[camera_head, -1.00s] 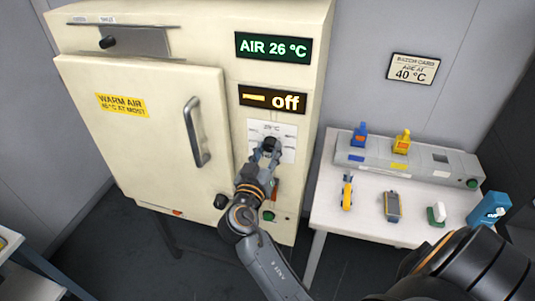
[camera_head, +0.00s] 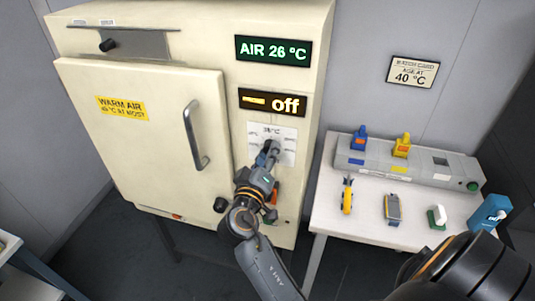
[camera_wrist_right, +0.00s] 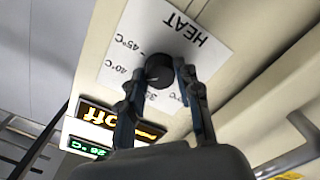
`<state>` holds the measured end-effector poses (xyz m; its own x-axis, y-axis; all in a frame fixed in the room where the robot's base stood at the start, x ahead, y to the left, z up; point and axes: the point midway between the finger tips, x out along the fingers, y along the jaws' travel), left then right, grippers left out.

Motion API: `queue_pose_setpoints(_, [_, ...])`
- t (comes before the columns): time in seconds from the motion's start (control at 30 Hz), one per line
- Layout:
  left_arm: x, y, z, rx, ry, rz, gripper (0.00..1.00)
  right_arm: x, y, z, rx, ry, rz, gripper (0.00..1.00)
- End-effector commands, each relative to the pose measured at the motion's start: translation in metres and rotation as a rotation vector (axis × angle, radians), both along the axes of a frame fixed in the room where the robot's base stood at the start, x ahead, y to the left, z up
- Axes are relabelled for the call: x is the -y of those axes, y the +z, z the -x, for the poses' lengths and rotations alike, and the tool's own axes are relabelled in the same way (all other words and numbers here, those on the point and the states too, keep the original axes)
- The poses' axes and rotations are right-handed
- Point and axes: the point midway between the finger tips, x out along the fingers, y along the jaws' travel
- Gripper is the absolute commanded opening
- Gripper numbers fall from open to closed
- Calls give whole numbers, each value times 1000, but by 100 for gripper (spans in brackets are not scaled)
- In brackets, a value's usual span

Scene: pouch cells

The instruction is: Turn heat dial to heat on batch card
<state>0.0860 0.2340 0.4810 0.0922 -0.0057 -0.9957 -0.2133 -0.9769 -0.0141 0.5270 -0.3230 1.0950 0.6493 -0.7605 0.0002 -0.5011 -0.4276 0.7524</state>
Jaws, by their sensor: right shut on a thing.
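The dark round heat dial (camera_wrist_right: 160,68) sits on a white plate (camera_head: 287,140) marked HEAT on the oven front. The wrist view shows 45 °C and 40 °C marks on the plate; other marks are partly covered. My right gripper (camera_head: 269,153) is shut on the dial, one finger on each side, as the wrist view (camera_wrist_right: 161,76) shows. The dial's pointer cannot be made out. The batch card (camera_head: 413,71) on the wall reads age at 40 °C. My left gripper is out of view.
The cream oven (camera_head: 150,165) has a shut door with a handle (camera_head: 196,135). Its displays read AIR 26 °C (camera_head: 273,50) and off (camera_head: 272,102). A white table (camera_head: 335,215) at right holds a grey fixture (camera_head: 440,168) and several small items.

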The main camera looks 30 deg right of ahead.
Motion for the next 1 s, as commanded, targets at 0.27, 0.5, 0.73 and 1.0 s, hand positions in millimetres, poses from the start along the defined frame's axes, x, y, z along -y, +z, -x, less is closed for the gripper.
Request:
queue_pose_setpoints(0.27, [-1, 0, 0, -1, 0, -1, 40, 1, 2, 0, 0, -1, 6, 2])
queue_pose_setpoints(0.5, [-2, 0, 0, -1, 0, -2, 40, 1, 2, 0, 1, -1, 5, 56])
queue_pose_setpoints(0.73, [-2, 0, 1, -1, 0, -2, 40, 0, 1, 0, -1, -1, 4, 56])
queue_pose_setpoints(1.0, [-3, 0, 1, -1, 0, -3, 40, 0, 0, 0, 4, 0, -2, 56])
